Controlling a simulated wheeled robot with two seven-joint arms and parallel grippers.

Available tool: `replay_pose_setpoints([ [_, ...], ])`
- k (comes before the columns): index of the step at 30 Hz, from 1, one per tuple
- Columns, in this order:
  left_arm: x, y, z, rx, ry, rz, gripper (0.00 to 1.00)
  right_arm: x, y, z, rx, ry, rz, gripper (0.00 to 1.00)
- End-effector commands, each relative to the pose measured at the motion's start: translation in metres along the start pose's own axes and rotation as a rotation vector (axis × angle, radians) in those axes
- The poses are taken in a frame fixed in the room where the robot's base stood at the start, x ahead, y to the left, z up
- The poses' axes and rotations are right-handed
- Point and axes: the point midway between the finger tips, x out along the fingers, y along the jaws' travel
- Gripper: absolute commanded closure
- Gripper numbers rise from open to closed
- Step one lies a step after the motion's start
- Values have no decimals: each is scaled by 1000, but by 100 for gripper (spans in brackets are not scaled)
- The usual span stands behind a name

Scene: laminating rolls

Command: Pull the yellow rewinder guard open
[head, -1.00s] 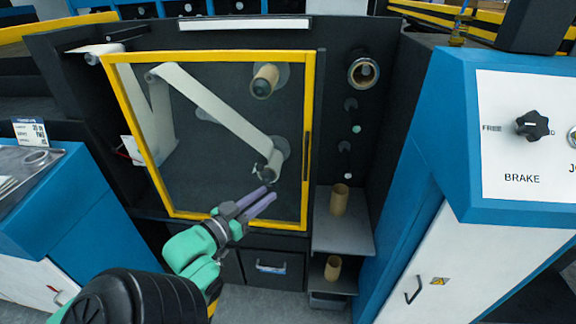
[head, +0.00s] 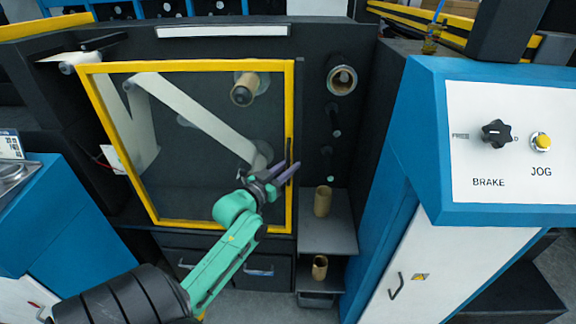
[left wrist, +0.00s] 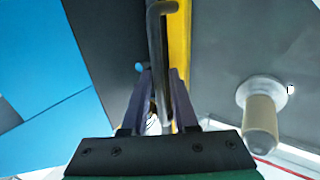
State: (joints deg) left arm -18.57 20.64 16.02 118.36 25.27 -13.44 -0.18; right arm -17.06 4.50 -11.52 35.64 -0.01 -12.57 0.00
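The rewinder guard (head: 185,66) is a clear panel in a yellow frame, standing shut across the dark rewinder bay in the head view. Its dark upright handle (head: 289,150) is on the right side of the frame. My left gripper (head: 287,165) is at the handle's lower end, with its purple fingers spread. In the left wrist view the handle (left wrist: 158,40) runs down between the two fingers of my left gripper (left wrist: 160,75), beside the yellow frame edge (left wrist: 180,45). A gap shows around the handle; contact cannot be told. My right gripper is not in view.
Behind the panel are a white web (head: 200,115) and a cored spindle (head: 244,90). Right of the guard are shelves with cardboard cores (head: 322,201). A blue control cabinet (head: 425,150) with brake and jog controls stands further right; a blue cabinet (head: 70,235) stands left.

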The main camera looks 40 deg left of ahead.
Motion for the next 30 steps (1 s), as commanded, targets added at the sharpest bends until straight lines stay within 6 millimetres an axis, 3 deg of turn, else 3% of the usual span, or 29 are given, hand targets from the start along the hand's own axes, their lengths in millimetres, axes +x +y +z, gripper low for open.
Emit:
replay_pose_setpoints([
  [5, 0, 0, 1, 0, -1, 0, 73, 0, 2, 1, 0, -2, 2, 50],
  [7, 0, 0, 1, 0, -1, 0, 96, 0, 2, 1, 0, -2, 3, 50],
  [8, 0, 0, 1, 0, -1, 0, 100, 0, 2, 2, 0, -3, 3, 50],
  [30, 0, 0, 1, -1, -1, 0, 100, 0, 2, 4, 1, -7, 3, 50],
])
